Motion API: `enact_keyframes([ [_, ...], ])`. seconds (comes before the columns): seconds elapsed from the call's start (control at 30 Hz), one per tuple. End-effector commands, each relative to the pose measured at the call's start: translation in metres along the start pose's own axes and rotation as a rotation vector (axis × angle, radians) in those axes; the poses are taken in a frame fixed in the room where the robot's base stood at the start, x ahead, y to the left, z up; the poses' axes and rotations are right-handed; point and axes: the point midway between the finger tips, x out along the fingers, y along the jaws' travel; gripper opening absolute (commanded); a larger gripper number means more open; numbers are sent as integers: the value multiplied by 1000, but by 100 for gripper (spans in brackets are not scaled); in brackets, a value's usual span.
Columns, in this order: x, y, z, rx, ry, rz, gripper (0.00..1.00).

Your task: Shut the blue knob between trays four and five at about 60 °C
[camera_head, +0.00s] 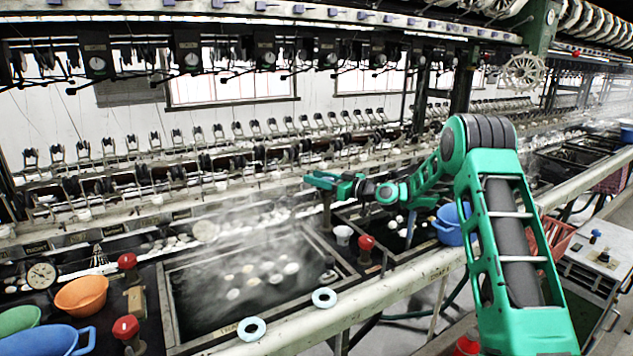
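My gripper (318,180) is green and reaches left over the bench, at the divider between the large steaming tray (172,300) and the tray (350,213) to its right. An upright stem (327,215) shows just below the fingers; its top is hidden by them. I cannot tell whether the fingers touch it or how far apart they are. No blue knob shows clearly on this divider. A red knob (366,243) stands at the divider's near end. A round dial gauge (41,275) is at the left; its reading is too small to make out.
Two more red knobs (127,262) (125,328) stand left of the steaming tray. Orange (82,294), green and blue bowls are at the far left. A blue basin (452,222) sits close to my arm. A grey cabinet (590,265) at right bears a small blue knob (595,236).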

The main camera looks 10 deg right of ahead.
Motion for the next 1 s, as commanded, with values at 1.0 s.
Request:
enact_keyframes([
  [1.0,-5,19,-2,-5,3,480,12],
])
